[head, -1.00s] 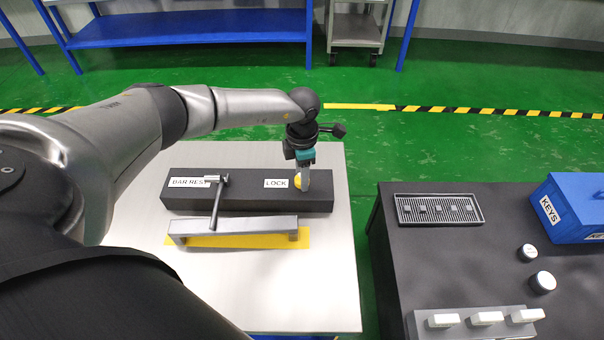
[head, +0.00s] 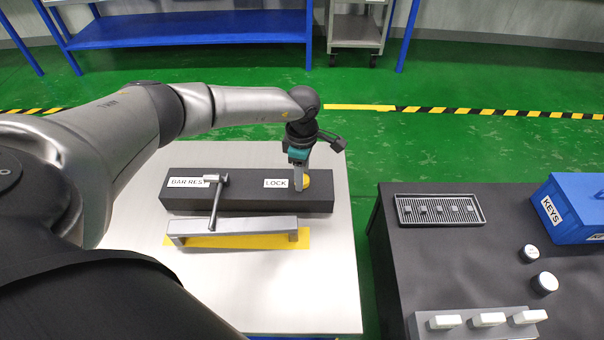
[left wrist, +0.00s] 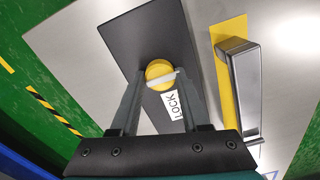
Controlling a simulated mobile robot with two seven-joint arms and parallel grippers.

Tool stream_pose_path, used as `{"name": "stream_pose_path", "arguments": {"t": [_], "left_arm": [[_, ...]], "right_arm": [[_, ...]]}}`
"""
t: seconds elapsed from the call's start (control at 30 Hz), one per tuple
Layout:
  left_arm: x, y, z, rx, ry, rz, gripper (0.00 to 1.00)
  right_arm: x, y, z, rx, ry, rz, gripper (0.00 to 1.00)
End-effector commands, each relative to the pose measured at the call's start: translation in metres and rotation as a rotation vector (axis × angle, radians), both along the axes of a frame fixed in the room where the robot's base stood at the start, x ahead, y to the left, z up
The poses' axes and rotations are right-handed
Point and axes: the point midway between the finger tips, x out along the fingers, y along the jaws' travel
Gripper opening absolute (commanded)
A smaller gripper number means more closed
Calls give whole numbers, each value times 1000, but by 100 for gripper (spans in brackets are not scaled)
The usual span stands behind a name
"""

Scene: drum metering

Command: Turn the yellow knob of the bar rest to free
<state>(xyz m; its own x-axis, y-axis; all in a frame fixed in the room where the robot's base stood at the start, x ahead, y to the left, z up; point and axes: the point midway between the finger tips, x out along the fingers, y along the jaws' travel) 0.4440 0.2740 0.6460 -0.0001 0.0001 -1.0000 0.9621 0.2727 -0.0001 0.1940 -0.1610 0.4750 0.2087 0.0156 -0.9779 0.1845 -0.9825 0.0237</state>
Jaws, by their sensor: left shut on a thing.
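The yellow knob (head: 307,180) is on the right part of the dark bar rest block (head: 245,200), beside a white LOCK label (head: 276,184). My left gripper (head: 302,188) points down over the knob and is shut on it. In the left wrist view the knob (left wrist: 159,72) sits between the two fingers (left wrist: 155,90), with a pale raised bar across its face. The LOCK label (left wrist: 174,104) lies just beside it. In the head view a finger hides part of the knob. My right gripper is not in view.
A metal T-handle (head: 217,195) stands on the block near the BAR REST label (head: 187,182). A grey bar (head: 235,230) lies in front over a yellow strip. At right, a dark cabinet (head: 450,265) holds a vent tray (head: 440,209) and a blue KEYS box (head: 580,208).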

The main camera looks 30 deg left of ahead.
Motion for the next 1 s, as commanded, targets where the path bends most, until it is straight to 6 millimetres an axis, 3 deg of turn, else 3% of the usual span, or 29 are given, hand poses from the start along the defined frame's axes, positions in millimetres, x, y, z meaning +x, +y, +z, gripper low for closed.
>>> {"name": "stream_pose_path", "arguments": {"t": [0.37,0.4,0.63,1.0], "left_arm": [[1,-1,1,-1,-2,-7,0],[1,-1,1,-1,-2,-7,50],[0,0,0,-1,-1,-5,76],[0,0,4,-1,-1,-4,76]], "right_arm": [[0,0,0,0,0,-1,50],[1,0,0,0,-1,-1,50],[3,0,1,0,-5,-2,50],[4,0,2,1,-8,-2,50]]}}
